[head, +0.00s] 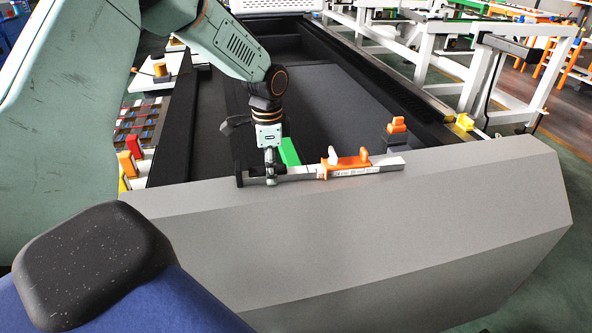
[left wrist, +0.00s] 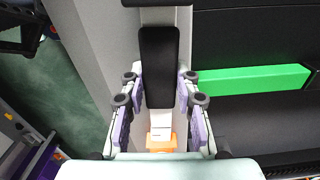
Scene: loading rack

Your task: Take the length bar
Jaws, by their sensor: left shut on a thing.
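The length bar (head: 385,164) is a slim grey bar with an orange slider and a black end piece. It lies along the top edge of the grey ledge in the head view; whether it touches the ledge I cannot tell. My left gripper (head: 270,165) comes down from above and is shut on the bar near its left, black end. In the left wrist view the gripper's purple-padded fingers (left wrist: 153,115) stand on both sides of the bar (left wrist: 160,65), whose black end points away and whose orange part shows low in the picture. My right gripper is not in view.
The grey ledge (head: 370,225) runs across the front. Behind it is a dark bed (head: 330,110) with a green block (head: 289,151) close to the gripper. An orange-topped dark piece (head: 397,128) stands to the right. White frames (head: 425,45) stand at the back right.

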